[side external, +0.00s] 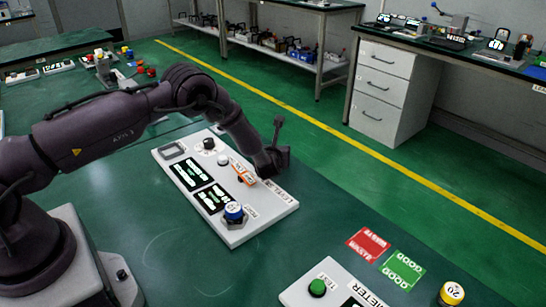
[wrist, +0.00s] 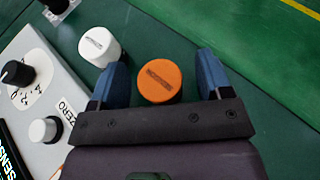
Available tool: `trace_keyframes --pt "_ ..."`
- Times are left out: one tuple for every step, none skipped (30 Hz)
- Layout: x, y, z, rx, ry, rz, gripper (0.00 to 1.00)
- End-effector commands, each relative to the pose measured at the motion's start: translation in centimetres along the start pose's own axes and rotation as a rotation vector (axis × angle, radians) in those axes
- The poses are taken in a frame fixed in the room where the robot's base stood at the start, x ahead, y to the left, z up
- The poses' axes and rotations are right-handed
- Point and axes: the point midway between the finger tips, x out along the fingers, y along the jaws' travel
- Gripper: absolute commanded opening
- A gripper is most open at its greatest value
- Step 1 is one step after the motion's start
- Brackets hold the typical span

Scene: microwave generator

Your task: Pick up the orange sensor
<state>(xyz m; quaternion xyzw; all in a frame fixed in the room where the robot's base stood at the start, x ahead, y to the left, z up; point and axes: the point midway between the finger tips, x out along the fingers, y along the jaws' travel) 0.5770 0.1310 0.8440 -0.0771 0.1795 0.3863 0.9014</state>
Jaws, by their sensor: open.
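The orange sensor (wrist: 159,82) is a short round cylinder with a dark printed label on its top. In the wrist view it stands between the two blue fingers of my gripper (wrist: 162,74). The fingers are apart, with a gap showing on each side of the sensor. In the side external view my gripper (side external: 272,162) is beyond the far edge of the white panel. I cannot make out the sensor clearly there, as my arm's end covers that area.
A white cylinder (wrist: 99,46) stands left of the left finger. The white panel (side external: 262,213) has knobs, screens and a blue-topped cylinder (side external: 234,213). Red (side external: 368,244) and green (side external: 403,270) cards and a yellow cylinder (side external: 451,293) are at the front right.

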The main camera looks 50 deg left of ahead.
Motion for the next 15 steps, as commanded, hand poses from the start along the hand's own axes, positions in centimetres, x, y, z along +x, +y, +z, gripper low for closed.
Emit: trace_keyframes --pt "-0.02 0.0 0.0 0.0 0.0 0.0 0.72" --pt "-0.02 0.0 0.0 0.0 0.0 0.0 0.72" --pt "-0.03 0.0 0.0 0.0 0.0 0.0 0.63" --pt "-0.03 0.01 0.0 0.0 0.0 0.0 0.56" --pt "-0.03 0.01 0.0 0.0 0.0 0.0 0.49" --pt "-0.04 0.01 0.0 0.0 0.0 0.0 0.4" --pt "-0.04 0.01 0.0 0.0 0.0 0.0 0.33" --pt "-0.04 0.01 0.0 0.0 0.0 0.0 0.26" --pt "-0.04 0.02 0.0 0.0 0.0 0.0 0.17" --pt "-0.04 0.02 0.0 0.0 0.0 0.0 0.16" --pt "-0.04 0.01 0.05 0.0 -0.001 0.0 0.16" --pt "-0.04 0.01 0.05 0.0 -0.001 0.0 0.16" --pt "-0.04 0.01 0.06 0.0 -0.001 0.0 0.16" --pt "-0.04 0.01 0.05 0.0 -0.001 0.0 0.16" --pt "-0.04 0.01 0.06 0.0 -0.001 0.001 0.16"
